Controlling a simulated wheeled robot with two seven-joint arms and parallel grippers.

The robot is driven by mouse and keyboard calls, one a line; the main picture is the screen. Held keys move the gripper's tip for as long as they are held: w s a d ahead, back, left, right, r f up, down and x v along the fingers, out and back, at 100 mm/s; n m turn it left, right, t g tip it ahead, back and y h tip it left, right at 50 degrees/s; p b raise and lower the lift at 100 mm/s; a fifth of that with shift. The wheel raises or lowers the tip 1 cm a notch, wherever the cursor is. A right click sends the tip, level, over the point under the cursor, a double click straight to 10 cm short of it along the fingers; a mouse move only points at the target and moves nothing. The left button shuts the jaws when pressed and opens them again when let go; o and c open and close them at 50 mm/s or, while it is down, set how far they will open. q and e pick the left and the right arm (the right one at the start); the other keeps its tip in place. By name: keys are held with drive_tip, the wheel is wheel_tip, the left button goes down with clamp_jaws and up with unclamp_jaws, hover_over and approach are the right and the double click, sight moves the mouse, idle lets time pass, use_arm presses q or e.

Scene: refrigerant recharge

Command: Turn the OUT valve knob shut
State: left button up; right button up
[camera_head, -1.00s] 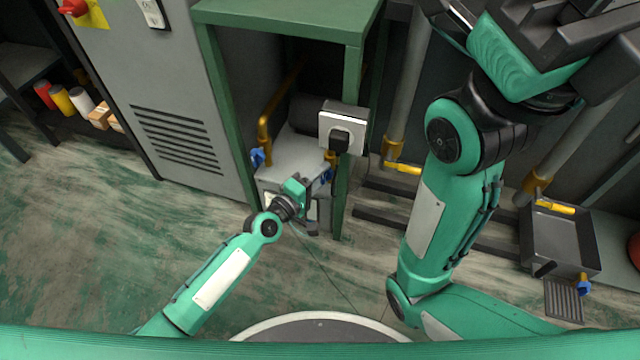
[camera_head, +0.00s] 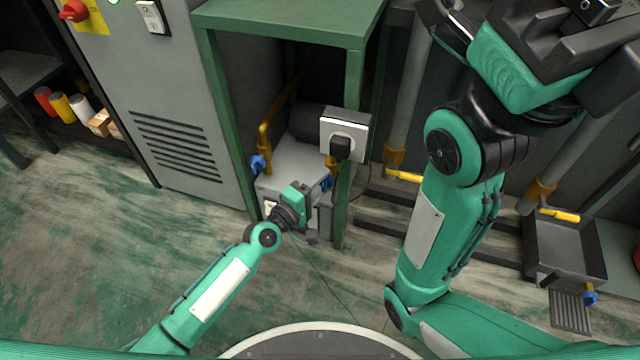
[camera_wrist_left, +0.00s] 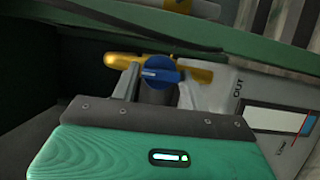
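The OUT valve knob, a blue knob (camera_wrist_left: 160,72) on a yellow-brass valve, shows in the left wrist view beside the printed word OUT on a grey machine (camera_wrist_left: 225,90). In the head view this knob (camera_head: 326,184) is at the machine's right side. My left gripper (camera_wrist_left: 158,82) is open, with one finger to each side of the knob. I cannot tell whether the fingers touch it. In the head view my left gripper (camera_head: 312,212) is in front of the machine. My right arm rises at the right; its hand is cut off by the top edge.
A green bench (camera_head: 285,14) stands over the machine (camera_head: 290,170), its front leg close to my left gripper. A socket box with a black plug (camera_head: 345,135) is just above. Another blue knob (camera_head: 257,165) is at the machine's left. Open floor lies left.

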use_arm(q)
drive_tip(key=p+v, duration=0.1)
drive_tip(key=v, duration=1.3)
drive_tip(key=shift+w, duration=0.1)
